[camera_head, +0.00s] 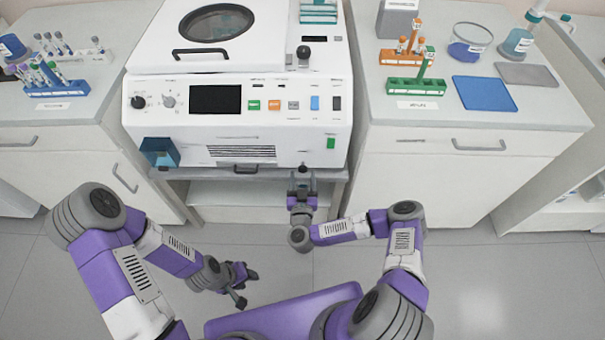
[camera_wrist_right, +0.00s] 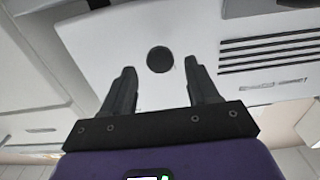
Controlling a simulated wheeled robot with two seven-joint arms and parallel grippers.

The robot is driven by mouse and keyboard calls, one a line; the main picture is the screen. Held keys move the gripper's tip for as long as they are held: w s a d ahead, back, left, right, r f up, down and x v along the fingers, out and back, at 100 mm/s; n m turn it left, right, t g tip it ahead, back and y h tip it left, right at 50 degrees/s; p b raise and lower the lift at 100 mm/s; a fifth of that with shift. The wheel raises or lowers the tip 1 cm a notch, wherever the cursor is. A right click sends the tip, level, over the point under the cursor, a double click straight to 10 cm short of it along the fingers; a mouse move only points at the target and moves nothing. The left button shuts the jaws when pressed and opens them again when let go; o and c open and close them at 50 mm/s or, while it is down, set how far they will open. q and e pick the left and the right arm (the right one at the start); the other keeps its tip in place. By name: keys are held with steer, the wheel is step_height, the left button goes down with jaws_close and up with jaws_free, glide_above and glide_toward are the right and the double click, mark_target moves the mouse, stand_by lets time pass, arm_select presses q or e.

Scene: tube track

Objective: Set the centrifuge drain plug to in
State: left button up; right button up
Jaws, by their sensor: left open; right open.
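The white centrifuge (camera_head: 240,155) stands on the bench in the middle of the head view. Its drain plug appears to be the small dark round knob (camera_head: 303,168) low on the right of its front face. The right wrist view shows it as a dark disc (camera_wrist_right: 160,59) between the fingertips in the picture, with no visible contact. How far it sticks out cannot be told. My right gripper (camera_head: 302,180) is open just in front of it, and its two fingers (camera_wrist_right: 160,70) show empty. My left gripper (camera_head: 243,284) is open and empty, low over the floor.
The centrifuge front has knobs, a dark screen and coloured buttons (camera_head: 254,105). A blue box (camera_head: 160,152) sits at its lower left. A handle (camera_head: 246,169) is below the front. Tube racks (camera_head: 416,87) stand on the side benches. The floor before the bench is clear.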

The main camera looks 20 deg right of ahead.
mark_target(303, 167)
steer(key=shift+b+x, duration=0.3)
steer(key=shift+x, duration=1.05)
jaws_close()
